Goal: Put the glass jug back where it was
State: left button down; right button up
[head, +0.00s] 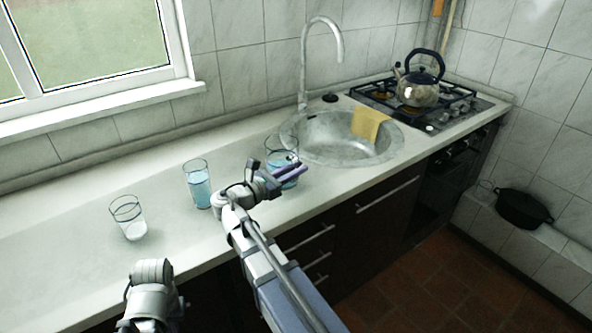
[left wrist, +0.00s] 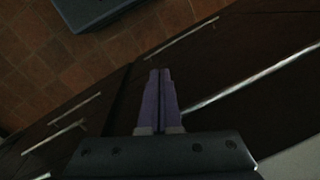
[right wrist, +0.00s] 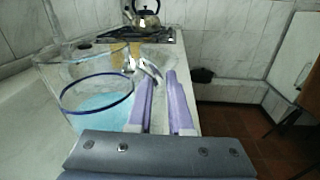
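The glass jug (head: 281,143) is clear with a dark blue ring and pale blue liquid, and looks upright at the counter's front edge, left of the sink. I cannot tell whether it touches the counter. In the right wrist view the jug (right wrist: 84,105) fills the left side, and its shiny clear handle reaches the fingertips. My right gripper (head: 293,171) is at the jug's front, its purple fingers (right wrist: 160,76) almost closed with a narrow gap, on the handle. My left gripper (left wrist: 160,72) is shut and empty, pointing down before the dark cabinet fronts.
On the counter (head: 60,240), left of the jug, stand a glass of blue liquid (head: 199,188) and a glass of white liquid (head: 133,226). The sink (head: 335,150) with a yellow cloth (head: 369,124) and the hob with a kettle (head: 418,92) are to the right.

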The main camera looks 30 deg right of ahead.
jog(key=o, duration=0.3)
jog(key=shift+o, duration=0.2)
jog(key=shift+f, duration=0.2)
jog(key=a, duration=0.7)
jog(key=shift+s+a+r, duration=0.4)
jog(key=shift+r, duration=0.05)
